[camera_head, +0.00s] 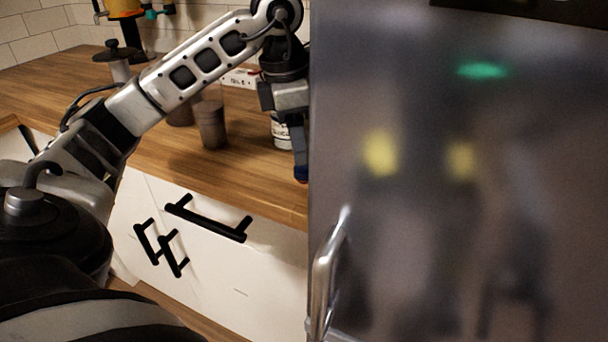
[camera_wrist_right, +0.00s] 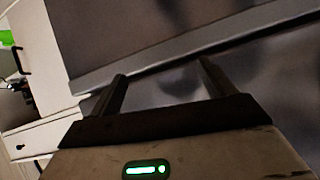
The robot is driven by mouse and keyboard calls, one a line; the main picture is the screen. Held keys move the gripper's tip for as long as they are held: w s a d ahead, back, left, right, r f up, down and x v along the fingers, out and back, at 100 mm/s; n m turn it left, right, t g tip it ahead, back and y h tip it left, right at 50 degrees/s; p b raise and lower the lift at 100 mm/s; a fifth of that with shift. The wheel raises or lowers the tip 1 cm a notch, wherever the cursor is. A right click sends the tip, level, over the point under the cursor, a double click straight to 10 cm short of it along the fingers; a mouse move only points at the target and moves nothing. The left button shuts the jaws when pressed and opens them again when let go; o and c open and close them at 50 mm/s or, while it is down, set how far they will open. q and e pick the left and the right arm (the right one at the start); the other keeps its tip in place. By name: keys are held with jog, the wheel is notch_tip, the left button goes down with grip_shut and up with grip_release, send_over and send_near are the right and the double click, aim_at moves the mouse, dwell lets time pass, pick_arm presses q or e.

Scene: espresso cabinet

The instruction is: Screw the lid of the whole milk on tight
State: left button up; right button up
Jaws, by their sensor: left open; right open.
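I cannot make out the whole milk or its lid for certain. A container with a white label (camera_head: 280,131) stands on the counter, mostly hidden behind my left gripper, and I cannot tell what it is. My left gripper (camera_head: 287,128) is open and points down over the counter, close to the fridge's edge. One finger with a blue tip shows clearly in front of the container, and I cannot tell whether they touch. My right gripper (camera_wrist_right: 163,84) is open and empty in the right wrist view, with a grey metallic surface beyond its fingers.
A large steel fridge front (camera_head: 460,220) with a vertical handle (camera_head: 328,275) fills the right side. Dark cups (camera_head: 211,125) and a small white box (camera_head: 240,78) stand on the wooden counter (camera_head: 165,155). White drawers with black handles (camera_head: 207,218) are below.

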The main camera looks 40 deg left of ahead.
aim_at(303, 167)
pick_arm(q)
jog(key=f, duration=0.3)
jog(key=w+f, duration=0.1)
jog(key=f, duration=0.1)
jog(key=shift+d+f, duration=0.1)
jog(key=shift+d, duration=0.2)
jog(key=c, duration=1.1)
